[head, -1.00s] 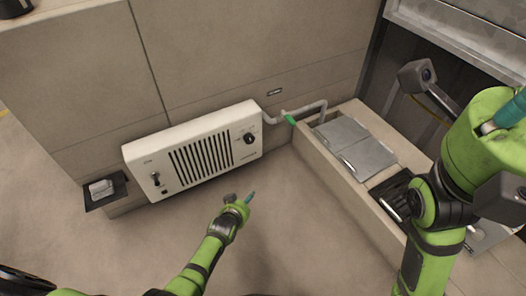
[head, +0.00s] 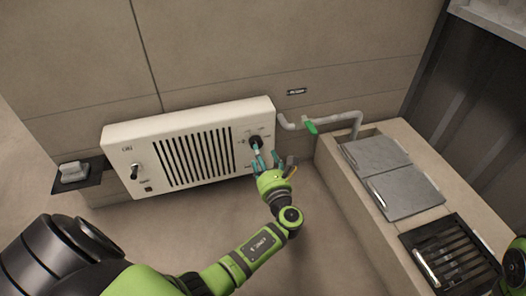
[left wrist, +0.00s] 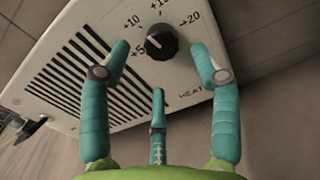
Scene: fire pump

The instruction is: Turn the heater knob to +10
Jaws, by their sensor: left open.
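The white heater (head: 190,150) is mounted low on the wall, with a dark round knob (head: 256,141) at its right end. In the left wrist view the knob (left wrist: 161,41) has +5, +10, a partly cut-off mark and +20 printed around it. A white mark on the knob's left side seems to face near +5. My left gripper (head: 266,161) is open in front of the knob. In the left wrist view its two outer teal fingers stand either side of the knob, apart from it, with a third finger below. My right gripper is not in view.
A switch (head: 134,171) sits on the heater's left end. A pipe with a green valve handle (head: 311,127) runs right of the heater. A ledge with grey hatch covers (head: 405,193) and a dark grate (head: 450,250) lies at the right.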

